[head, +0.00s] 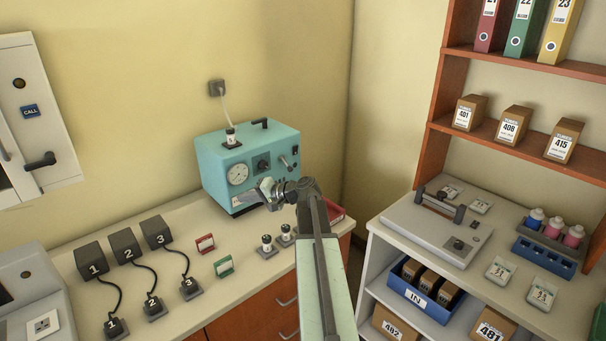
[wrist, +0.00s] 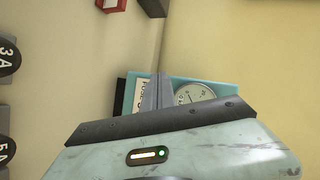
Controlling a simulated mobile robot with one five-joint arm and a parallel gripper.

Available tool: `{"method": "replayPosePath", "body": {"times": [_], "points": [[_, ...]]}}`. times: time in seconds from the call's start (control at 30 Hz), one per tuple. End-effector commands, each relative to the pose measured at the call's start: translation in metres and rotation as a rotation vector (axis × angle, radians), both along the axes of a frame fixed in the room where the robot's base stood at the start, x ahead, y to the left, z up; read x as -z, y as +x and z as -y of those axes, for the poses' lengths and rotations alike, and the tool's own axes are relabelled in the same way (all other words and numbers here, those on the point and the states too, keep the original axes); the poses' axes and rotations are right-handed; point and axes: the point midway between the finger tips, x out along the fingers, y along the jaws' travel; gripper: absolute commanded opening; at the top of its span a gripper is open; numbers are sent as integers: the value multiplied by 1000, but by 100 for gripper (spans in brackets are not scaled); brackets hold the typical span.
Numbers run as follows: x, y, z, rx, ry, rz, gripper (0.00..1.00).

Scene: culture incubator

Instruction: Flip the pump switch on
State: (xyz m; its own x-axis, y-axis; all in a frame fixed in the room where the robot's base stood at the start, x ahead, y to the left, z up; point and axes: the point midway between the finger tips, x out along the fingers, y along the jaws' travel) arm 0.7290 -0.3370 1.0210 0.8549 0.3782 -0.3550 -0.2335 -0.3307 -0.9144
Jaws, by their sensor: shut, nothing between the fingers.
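The teal pump box (head: 246,164) stands at the back of the counter against the wall. Its front has a round gauge (head: 238,174), a dark knob (head: 263,163) and a small lever switch (head: 284,161) on the right. I cannot tell the lever's position for certain. My gripper (head: 262,193) is shut and empty, in front of the lower part of the box; whether it touches is unclear. In the wrist view, my shut fingers (wrist: 159,92) show before the teal box, with the gauge (wrist: 194,93) beside them and a partly covered white label (wrist: 139,93). The switch is not visible there.

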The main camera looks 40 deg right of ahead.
Motion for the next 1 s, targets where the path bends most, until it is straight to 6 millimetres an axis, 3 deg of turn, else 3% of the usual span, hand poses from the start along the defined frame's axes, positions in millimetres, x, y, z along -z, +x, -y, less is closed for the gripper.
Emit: {"method": "replayPosePath", "body": {"times": [0.03, 0.1, 0.2, 0.3, 0.43, 0.73, 0.87, 1.0], "points": [[10, -10, 68, 112, 65, 86, 0], [-4, -31, 139, 239, 143, 199, 0], [-21, -67, 216, 376, 221, 323, 0], [-33, -95, 262, 458, 268, 401, 0], [-41, -112, 285, 500, 293, 444, 0], [-43, -112, 285, 501, 294, 446, 0], [-45, -102, 286, 500, 294, 445, 0], [-48, -76, 289, 499, 295, 445, 0]]}}
